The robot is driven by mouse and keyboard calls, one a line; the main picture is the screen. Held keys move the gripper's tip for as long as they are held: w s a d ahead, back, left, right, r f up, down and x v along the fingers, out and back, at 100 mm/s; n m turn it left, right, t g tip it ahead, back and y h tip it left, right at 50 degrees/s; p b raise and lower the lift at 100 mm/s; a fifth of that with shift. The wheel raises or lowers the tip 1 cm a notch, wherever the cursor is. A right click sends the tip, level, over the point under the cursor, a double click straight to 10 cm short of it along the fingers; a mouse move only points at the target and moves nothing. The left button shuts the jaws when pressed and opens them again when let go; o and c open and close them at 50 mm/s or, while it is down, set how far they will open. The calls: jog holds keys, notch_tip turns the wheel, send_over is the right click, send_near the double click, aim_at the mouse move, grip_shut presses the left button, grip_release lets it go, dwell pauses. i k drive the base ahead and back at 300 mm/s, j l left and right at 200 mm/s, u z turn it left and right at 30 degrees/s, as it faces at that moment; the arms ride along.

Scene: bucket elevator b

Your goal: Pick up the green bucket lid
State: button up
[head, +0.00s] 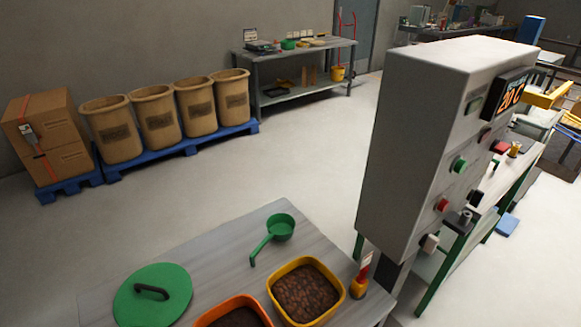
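The green bucket lid (170,298) is a round green disc with a dark bar handle (151,291) on top. It lies flat on the grey table (215,257) at the lower left of the head view. Its front edge is close to the bottom of the picture. My gripper is not in view, so I cannot see whether it is open or shut.
A green scoop (280,227) lies right of the lid. An orange tub (262,300) and a yellow tub (342,301) hold brown material. A grey control cabinet (408,150) stands to the right. Open floor (290,160) lies behind the table.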

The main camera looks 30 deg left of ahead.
aim_at(157, 294)
jog(key=u, duration=2.5)
